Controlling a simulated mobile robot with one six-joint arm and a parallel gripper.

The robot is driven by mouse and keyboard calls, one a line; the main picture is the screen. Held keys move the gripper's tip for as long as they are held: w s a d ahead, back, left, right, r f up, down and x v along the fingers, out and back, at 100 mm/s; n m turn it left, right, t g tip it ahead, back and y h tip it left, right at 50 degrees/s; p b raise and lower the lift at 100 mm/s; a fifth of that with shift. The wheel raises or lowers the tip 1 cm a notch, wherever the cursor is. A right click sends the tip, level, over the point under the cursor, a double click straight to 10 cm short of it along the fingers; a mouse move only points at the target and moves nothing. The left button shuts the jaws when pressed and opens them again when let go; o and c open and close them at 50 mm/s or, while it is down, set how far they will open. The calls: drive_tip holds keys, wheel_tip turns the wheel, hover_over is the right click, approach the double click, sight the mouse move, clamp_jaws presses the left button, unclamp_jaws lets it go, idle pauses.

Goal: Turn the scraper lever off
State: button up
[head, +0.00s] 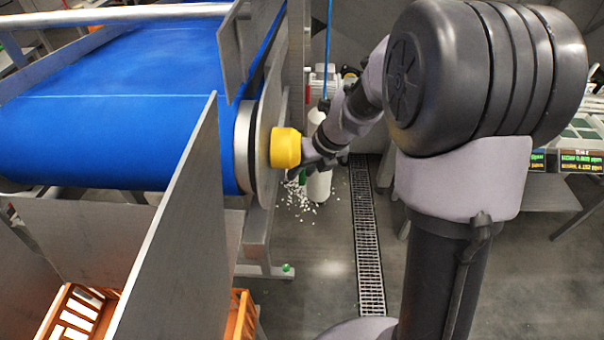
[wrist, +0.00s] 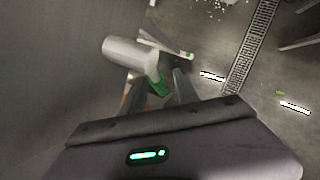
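In the wrist view a thick pale grey cylinder (wrist: 128,54) shows with a green piece (wrist: 159,86) at its lower right end. This may be the scraper lever, but I cannot tell its on or off position. My gripper (wrist: 156,84) has its two dark fingers spread apart, with the green piece between or just beyond their tips. I cannot tell whether they touch it. In the head view my gripper (head: 318,160) is beside the yellow round cap (head: 285,148) at the conveyor's end. A small green part (head: 303,177) shows just below my gripper, partly hidden.
The blue conveyor belt (head: 120,100) and its metal side plates stand on the left. An orange crate (head: 82,306) is below. White scraps (head: 298,197) lie on the floor near a drain grate (head: 366,240). A grey panel (wrist: 50,60) fills the wrist view's left side.

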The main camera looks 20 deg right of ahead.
drive_tip(key=shift+f, duration=0.1)
clamp_jaws()
idle(1.4)
